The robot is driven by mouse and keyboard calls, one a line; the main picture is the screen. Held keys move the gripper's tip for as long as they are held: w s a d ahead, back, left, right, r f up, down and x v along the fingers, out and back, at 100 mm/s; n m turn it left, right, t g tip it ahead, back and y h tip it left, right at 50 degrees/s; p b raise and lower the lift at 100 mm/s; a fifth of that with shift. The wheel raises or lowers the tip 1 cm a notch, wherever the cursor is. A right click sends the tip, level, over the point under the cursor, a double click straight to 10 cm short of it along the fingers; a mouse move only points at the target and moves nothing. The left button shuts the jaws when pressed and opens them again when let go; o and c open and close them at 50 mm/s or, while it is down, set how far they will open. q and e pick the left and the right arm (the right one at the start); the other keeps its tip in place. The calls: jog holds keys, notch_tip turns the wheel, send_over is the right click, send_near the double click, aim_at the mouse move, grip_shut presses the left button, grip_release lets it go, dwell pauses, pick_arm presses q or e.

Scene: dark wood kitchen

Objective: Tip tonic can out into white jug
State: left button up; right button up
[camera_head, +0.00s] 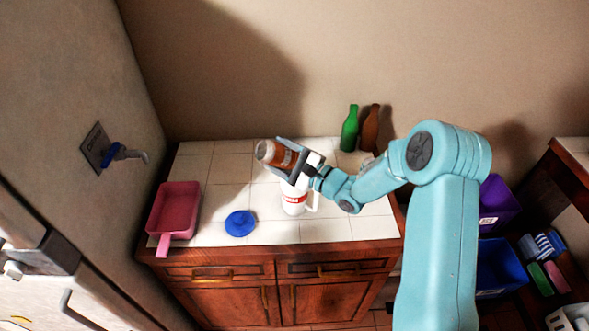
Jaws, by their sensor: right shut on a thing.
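My right gripper (281,160) is shut on the tonic can (268,152), an orange-brown can with a pale end. The can lies tilted nearly on its side, with its pale end toward the upper left. The white jug (293,203), with a red label and a handle on its right, stands upright on the tiled counter. In the picture the gripper and can lie just above the jug and hide its top. I cannot tell whether anything is flowing from the can. My left gripper does not show.
A pink pan (178,208) and a blue lid-like object (240,223) lie on the white tiled counter (325,232). A green bottle (349,130) and a brown bottle (371,128) stand at the back. Bins (496,262) stand at right.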

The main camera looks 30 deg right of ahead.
jog(key=shift+s+d+r+m, duration=0.1)
jog(key=shift+d+r+m, duration=0.1)
jog(key=shift+m, duration=0.2)
jog(key=shift+d+m+t, duration=0.15)
jog(key=shift+m+t, duration=0.25)
jog(key=shift+m, duration=0.1)
dwell(0.3)
dwell(0.7)
